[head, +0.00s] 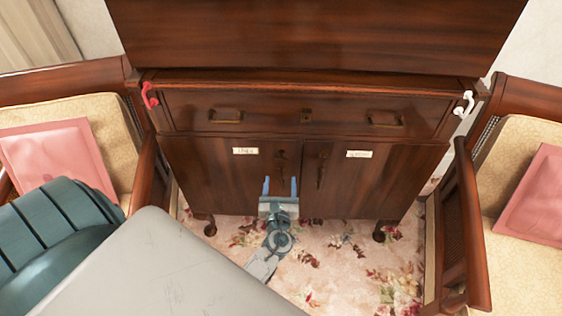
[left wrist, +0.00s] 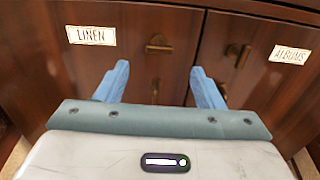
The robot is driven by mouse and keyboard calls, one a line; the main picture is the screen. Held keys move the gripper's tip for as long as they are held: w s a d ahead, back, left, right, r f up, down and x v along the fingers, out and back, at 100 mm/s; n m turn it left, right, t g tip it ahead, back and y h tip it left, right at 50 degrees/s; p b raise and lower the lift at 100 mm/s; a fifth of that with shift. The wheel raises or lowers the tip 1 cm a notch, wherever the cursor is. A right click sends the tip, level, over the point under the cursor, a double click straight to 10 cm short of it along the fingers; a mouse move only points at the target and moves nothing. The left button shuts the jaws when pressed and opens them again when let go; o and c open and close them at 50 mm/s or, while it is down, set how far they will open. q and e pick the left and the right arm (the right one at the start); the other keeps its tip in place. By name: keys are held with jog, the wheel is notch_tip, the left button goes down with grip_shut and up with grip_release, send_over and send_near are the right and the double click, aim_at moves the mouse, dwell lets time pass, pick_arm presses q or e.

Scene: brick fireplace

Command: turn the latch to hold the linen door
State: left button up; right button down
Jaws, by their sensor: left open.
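The linen door (head: 215,180) is the cabinet's left lower door and appears closed. Its white label reads LINEN in the left wrist view (left wrist: 91,36). A small brass latch (left wrist: 158,48) sits near the door's inner edge, its bar roughly level; it also shows in the head view (head: 281,154). A slim dark fitting (left wrist: 155,90) is below it. My left gripper (head: 280,186) is open and empty, low in front of the linen door. Its blue fingers (left wrist: 160,78) point at the door, either side of the latch's line and below it. My right gripper is not in view.
The albums door (head: 375,185) is on the right, with its own brass latch (left wrist: 237,56), tilted. A drawer (head: 300,110) is above. A red handle (head: 150,96) and a white handle (head: 464,104) flank it. Chairs (head: 466,230) stand on both sides; flowered carpet (head: 340,265) lies in front.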

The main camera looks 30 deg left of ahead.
aim_at(281, 161)
pick_arm(q)
jog(key=p+x, duration=0.1)
jog(key=x, duration=0.8)
jog(key=shift+p, duration=0.3)
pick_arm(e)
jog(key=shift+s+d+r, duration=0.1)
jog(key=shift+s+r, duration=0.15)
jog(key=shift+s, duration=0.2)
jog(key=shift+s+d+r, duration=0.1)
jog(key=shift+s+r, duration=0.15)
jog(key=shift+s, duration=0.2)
pick_arm(q)
jog(key=c, duration=1)
jog(key=shift+f, duration=0.1)
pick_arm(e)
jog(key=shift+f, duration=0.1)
